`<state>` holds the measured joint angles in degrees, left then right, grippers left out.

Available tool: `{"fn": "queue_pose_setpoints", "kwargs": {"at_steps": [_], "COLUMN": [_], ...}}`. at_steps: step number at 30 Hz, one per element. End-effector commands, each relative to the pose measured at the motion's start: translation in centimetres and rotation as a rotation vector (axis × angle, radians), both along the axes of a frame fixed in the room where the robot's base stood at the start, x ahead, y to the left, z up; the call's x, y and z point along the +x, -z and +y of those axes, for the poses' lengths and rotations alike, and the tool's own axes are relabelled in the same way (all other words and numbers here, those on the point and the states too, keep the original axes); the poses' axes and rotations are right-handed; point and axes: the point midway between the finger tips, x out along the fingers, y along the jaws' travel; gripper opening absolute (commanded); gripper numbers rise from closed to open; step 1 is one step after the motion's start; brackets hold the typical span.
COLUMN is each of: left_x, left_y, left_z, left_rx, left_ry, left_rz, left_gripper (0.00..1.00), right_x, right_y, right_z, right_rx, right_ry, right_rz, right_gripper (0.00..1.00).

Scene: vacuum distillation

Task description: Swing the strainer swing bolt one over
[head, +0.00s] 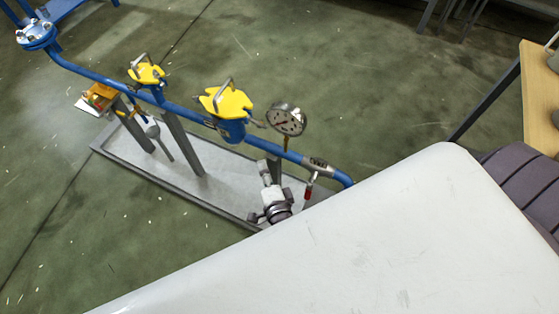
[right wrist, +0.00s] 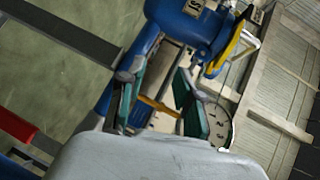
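The strainer appears to be a blue body (head: 231,130) under a yellow lobed cover (head: 228,103) with a grey handle. Small grey rods (head: 258,123) stick out at its sides; I cannot tell which is swing bolt one. In the right wrist view the blue body (right wrist: 185,22) and the yellow cover's edge (right wrist: 231,48) lie beyond the fingers. My right gripper (head: 267,180) is low, below the pressure gauge. Its green-padded fingers (right wrist: 158,98) stand apart, with a brass stem (right wrist: 160,105) seen between or behind them. My left gripper is not visible.
The pressure gauge (head: 286,120) stands close to the right gripper and is partly hidden in the wrist view (right wrist: 216,118). A blue pipe (head: 190,108) runs over grey posts on a tray (head: 125,152). A second yellow cover (head: 147,73) stands farther left. A wooden table (head: 537,95) is at right.

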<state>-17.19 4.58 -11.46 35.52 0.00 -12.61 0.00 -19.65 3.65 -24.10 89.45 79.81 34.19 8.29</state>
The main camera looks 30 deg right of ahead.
Motion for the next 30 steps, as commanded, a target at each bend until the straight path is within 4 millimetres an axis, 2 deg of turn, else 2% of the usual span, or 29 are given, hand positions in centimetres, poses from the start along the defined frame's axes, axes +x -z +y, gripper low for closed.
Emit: {"fn": "queue_pose_setpoints", "kwargs": {"at_steps": [3,9,21,30], "left_x": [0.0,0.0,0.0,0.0], "left_y": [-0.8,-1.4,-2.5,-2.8], "left_z": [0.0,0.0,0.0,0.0], "left_rx": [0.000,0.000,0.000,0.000], "left_ry": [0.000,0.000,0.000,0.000], "left_rz": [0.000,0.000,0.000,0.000], "left_gripper": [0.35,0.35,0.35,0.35], "right_x": [-0.7,-2.2,-6.6,-9.1], "right_y": [2.4,5.9,12.7,15.7], "right_z": [0.4,0.9,0.9,0.5], "right_rx": [-0.140,-0.308,-0.564,-0.660], "right_ry": [-0.108,-0.251,-0.512,-0.628], "right_rz": [0.051,0.128,0.298,0.381], "right_gripper": [0.35,0.35,0.35,0.35]}}
